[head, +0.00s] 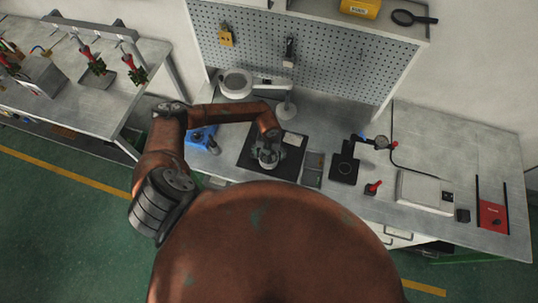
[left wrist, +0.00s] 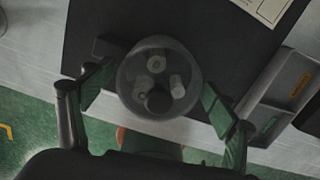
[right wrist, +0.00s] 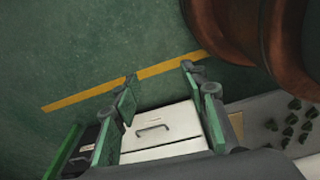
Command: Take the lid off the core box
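The core box (left wrist: 160,62) is a round, see-through box with several pale cylinders inside and a dark round knob on its lid (left wrist: 158,99). It stands on the black mat (head: 250,157), which also fills much of the left wrist view (left wrist: 205,32). My left gripper (head: 268,157) is over the box, which it mostly hides in the head view. Its fingers are open, one on each side of the box, with gaps visible on both sides. My right gripper (right wrist: 165,105) is open and empty, away from the worktop, above the floor and a white drawer unit (right wrist: 162,130).
A divided grey tray (head: 313,169) lies right of the mat, with a black stand (head: 344,166) beyond it. A magnifier lamp (head: 236,83) stands behind the mat and a blue object (head: 203,138) sits left of it. A white paper (head: 294,139) lies on the mat.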

